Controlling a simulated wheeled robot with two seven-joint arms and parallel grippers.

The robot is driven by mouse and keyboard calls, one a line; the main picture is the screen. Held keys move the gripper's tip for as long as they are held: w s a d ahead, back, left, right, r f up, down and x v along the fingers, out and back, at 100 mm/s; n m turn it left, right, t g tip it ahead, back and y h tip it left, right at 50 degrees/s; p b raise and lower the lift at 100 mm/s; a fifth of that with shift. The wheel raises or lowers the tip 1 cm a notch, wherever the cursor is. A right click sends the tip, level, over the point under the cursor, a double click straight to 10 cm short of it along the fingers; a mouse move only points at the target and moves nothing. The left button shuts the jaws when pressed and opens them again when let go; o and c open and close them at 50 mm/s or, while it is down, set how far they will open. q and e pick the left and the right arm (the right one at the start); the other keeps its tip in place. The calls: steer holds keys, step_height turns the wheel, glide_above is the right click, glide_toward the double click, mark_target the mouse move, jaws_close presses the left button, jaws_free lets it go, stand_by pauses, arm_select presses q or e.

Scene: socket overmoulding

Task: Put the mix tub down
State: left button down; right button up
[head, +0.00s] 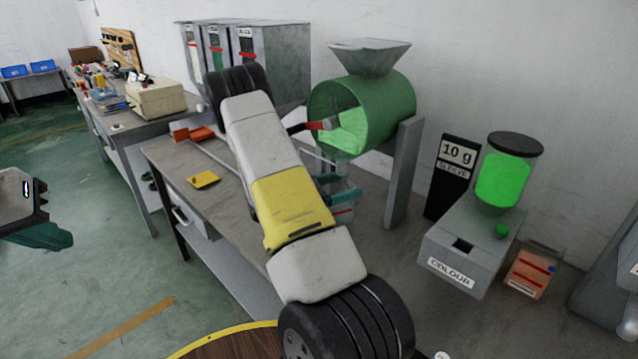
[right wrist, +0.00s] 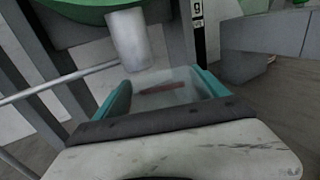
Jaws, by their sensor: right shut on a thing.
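The mix tub (head: 343,213) is a small grey tub with a red mark, mostly hidden in the head view behind my right arm. In the right wrist view the tub (right wrist: 165,98) sits between the teal fingers of my right gripper (right wrist: 170,92), which is shut on it. My right gripper also shows in the head view (head: 340,192), below the green mixing drum (head: 375,108). The drum's pale outlet pipe (right wrist: 130,38) is just behind and above the tub. Whether the tub touches the bench is hidden. My left gripper (head: 42,236) is at the left edge, away from the benches; its jaw opening is unclear.
The grey bench (head: 165,155) carries a yellow tray (head: 204,180) and orange pieces (head: 192,133). A drum post (head: 402,175) stands close to the tub.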

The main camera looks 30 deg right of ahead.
steer(key=shift+w+d, duration=0.3)
steer(key=shift+d, duration=0.2)
steer(key=shift+w+d+f, duration=0.15)
steer(key=shift+d+f, duration=0.1)
steer(key=shift+f, duration=0.7)
steer(key=shift+w+d+f, duration=0.1)
steer(key=shift+d+f, duration=0.1)
steer(key=shift+f, duration=0.7)
steer(key=shift+f, duration=0.1)
steer(key=o, duration=1.9)
steer(key=w+a, duration=0.1)
steer(key=a, duration=1.1)
steer(key=s+a+r+m+t+y, duration=0.4)
steer(key=s+a+r+m+y, duration=0.4)
steer(key=r, duration=0.5)
steer(key=s+a+r+m+t+y, duration=0.4)
steer(key=s+a+r+m+y, duration=0.4)
steer(key=s+a+r+y, duration=0.4)
steer(key=shift+s+a+r, duration=0.3)
steer(key=shift+s+r, duration=0.1)
steer(key=shift+s, duration=0.45)
